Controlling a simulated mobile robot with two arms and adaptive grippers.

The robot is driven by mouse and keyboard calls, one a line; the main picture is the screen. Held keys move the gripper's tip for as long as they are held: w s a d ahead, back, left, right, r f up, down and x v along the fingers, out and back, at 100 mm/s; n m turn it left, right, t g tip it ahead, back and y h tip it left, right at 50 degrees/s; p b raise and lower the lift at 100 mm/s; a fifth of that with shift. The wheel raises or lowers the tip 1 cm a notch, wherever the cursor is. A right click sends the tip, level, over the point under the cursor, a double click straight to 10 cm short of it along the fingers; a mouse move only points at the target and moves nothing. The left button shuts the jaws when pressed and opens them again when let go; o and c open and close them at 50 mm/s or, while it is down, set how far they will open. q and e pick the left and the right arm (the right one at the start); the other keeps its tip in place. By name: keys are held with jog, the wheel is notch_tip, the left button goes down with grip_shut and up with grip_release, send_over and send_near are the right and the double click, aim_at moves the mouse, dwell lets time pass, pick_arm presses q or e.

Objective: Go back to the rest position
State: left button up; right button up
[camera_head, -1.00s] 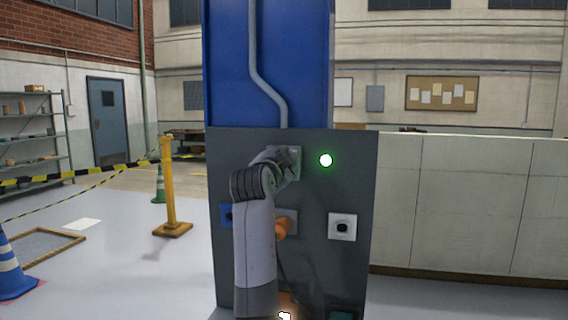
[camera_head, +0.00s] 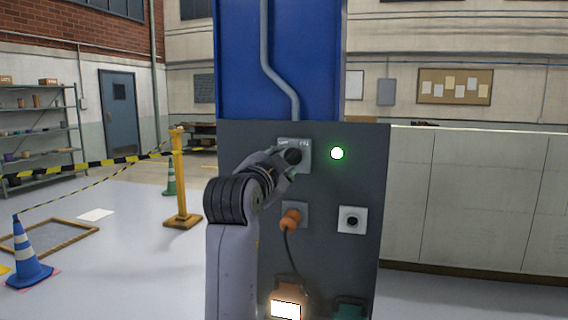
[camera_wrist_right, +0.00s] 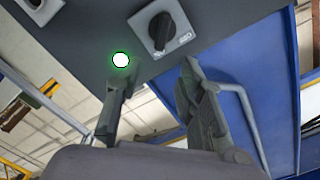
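My right arm reaches up in front of a dark grey panel (camera_head: 340,200). The right gripper (camera_head: 287,163) overlaps the left part of a switch plate (camera_head: 306,162) with a black rotary knob (camera_head: 294,156). In the right wrist view the gripper (camera_wrist_right: 159,72) is open, with nothing between its fingers. The knob (camera_wrist_right: 162,31) on its light plate lies beyond the fingertips, apart from them. A green lamp (camera_head: 337,153) glows right of the switch. It also shows in the right wrist view (camera_wrist_right: 121,59). My left gripper is not in view.
Below the switch are an orange plug (camera_head: 291,218) with a cable, a white-plated socket (camera_head: 352,220) and a lit orange box (camera_head: 285,300). A yellow post (camera_head: 180,185) with striped tape and a blue cone (camera_head: 28,258) stand left. The floor between is mostly clear.

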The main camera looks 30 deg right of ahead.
dwell(0.4)
